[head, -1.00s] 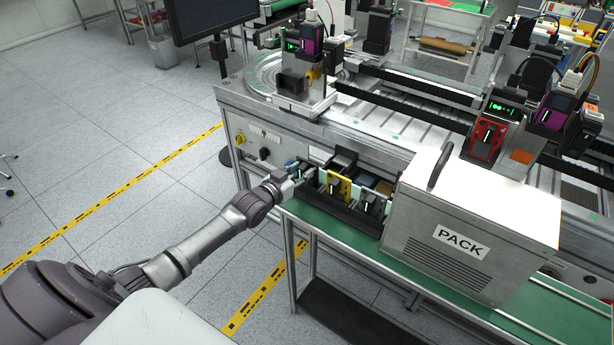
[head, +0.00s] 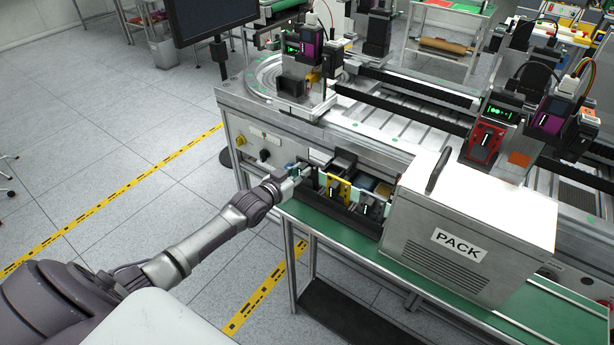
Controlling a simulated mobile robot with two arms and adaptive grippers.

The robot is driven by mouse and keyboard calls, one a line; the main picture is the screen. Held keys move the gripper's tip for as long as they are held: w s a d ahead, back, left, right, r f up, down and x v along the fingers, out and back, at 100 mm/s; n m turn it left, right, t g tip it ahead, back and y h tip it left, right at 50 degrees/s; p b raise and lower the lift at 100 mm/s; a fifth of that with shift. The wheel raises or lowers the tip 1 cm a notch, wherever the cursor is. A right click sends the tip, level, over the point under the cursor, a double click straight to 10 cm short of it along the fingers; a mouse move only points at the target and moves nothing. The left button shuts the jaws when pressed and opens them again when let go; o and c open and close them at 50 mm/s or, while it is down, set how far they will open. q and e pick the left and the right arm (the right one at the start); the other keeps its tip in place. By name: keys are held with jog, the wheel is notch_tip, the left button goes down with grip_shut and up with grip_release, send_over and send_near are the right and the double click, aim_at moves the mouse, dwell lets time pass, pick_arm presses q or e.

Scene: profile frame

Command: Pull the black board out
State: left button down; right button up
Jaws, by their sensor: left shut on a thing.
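My left gripper (head: 295,172) reaches in from the left to the left end of a black rack (head: 345,212) on the green bench top. The rack holds several upright boards, one of them yellow (head: 337,188). The gripper is shut at a dark upright piece (head: 309,177) at that left end, which looks like the black board. The fingertips are small and partly hidden, so the exact contact does not show. The piece stands upright among the others in the rack. My right gripper is not in view.
A grey metal box marked PACK (head: 470,225) stands just right of the rack. The machine with its rails (head: 405,125) rises behind. The green bench top (head: 330,238) has a narrow free strip in front. The floor left of the bench (head: 120,170) is clear.

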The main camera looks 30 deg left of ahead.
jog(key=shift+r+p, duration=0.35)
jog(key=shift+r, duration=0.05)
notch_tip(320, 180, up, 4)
jog(key=p, duration=0.3)
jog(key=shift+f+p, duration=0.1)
jog(key=shift+p, duration=0.3)
